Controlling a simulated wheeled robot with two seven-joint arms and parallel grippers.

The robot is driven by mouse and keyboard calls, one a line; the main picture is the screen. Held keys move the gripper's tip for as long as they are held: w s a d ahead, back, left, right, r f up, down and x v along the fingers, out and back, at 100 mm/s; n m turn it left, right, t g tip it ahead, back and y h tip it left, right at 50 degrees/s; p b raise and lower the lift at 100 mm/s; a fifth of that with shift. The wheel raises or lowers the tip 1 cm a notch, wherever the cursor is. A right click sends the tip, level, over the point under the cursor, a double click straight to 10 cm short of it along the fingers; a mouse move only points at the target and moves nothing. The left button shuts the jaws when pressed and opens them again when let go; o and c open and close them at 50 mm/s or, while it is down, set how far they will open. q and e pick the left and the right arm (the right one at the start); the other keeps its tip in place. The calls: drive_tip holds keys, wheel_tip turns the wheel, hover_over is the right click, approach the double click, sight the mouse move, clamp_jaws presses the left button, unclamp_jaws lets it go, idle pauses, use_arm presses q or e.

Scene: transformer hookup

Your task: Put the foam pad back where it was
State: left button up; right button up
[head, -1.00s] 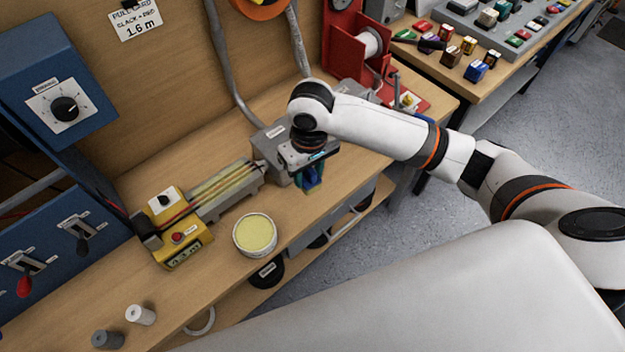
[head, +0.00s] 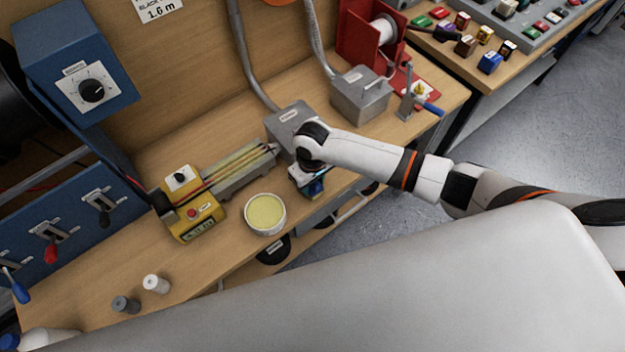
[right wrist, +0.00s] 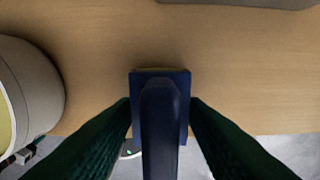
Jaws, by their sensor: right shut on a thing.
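My right gripper (head: 312,184) is near the front edge of the bench, just right of the round tin with a pale yellow top (head: 265,214). In the right wrist view its dark green fingers (right wrist: 160,108) are shut on the blue handle of the foam pad (right wrist: 174,84), a blue block with a thin yellowish edge. The pad appears over the wooden bench top near its edge; I cannot tell whether it touches the wood. The tin also shows at the left of the right wrist view (right wrist: 42,88). My left gripper is not in view.
A yellow device (head: 192,204) with a grey cable channel (head: 240,172) lies left of the gripper. Two grey boxes (head: 283,118) (head: 361,97) stand behind it. Two small spools (head: 155,284) (head: 125,304) stand front left. Bare bench (head: 225,245) lies in front of the tin.

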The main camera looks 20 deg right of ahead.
drive_tip(key=shift+f, duration=0.2)
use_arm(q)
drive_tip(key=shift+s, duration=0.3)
use_arm(e)
drive_tip(key=o, duration=0.9)
drive_tip(key=shift+r, duration=0.1)
drive_tip(key=shift+r, duration=0.2)
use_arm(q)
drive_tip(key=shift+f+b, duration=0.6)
use_arm(e)
wheel_tip(320, 180, up, 12)
drive_tip(key=shift+f, duration=0.1)
